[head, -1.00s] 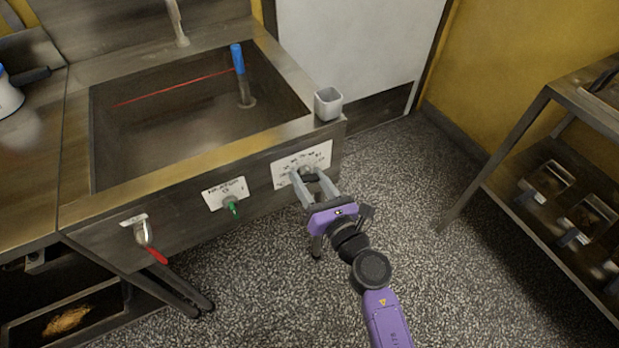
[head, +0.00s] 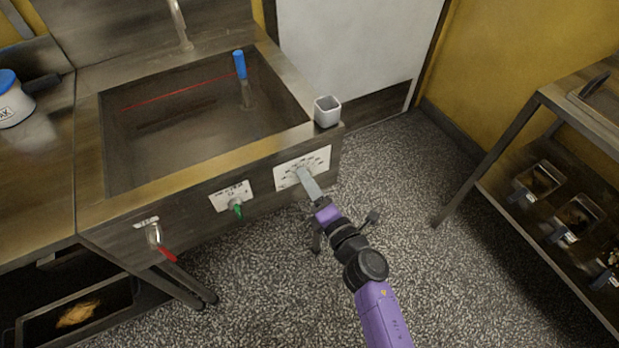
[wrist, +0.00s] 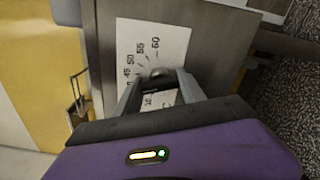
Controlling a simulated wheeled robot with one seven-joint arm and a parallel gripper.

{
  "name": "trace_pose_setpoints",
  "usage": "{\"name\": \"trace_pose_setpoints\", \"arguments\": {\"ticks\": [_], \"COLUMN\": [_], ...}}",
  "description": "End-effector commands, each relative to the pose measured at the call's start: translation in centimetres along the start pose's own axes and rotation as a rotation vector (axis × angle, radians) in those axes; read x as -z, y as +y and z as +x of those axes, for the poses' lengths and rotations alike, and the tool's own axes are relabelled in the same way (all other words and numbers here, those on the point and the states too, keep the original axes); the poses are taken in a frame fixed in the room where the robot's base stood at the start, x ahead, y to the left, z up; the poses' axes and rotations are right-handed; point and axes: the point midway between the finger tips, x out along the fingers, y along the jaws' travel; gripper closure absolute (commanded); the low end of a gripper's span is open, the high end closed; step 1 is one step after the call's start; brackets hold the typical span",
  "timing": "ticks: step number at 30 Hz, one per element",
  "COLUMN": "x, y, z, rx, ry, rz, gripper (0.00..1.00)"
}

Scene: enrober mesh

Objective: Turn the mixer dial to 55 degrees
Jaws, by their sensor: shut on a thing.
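The mixer dial (wrist: 158,73) is a small round knob on a white scale plate (head: 318,158), at the right end of the sink's front panel. The wrist view shows the plate tilted, with the marks 45, 50, 55 and 60 along its scale (wrist: 150,42). My gripper (wrist: 158,82) is shut on the dial, one finger on either side of it. In the head view my gripper (head: 302,175) reaches the plate and its fingers hide most of the knob. Where the dial's pointer stands cannot be read.
A green-handled valve (head: 237,207) and a red-handled valve (head: 160,242) sit left on the same panel. A small grey cup (head: 327,111) stands on the sink's right corner. A shelf rack (head: 545,150) is at the right, with open speckled floor between.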

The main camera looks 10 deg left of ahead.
Motion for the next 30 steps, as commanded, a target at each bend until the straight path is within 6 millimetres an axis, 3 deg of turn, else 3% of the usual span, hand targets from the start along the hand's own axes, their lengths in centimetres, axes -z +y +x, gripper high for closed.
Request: {"name": "trace_pose_setpoints", "arguments": {"ticks": [30], "x": [-0.21], "y": [0.02], "z": [-0.03], "rx": [0.002], "ry": [-0.004], "rz": [0.951], "gripper": [0.93]}}
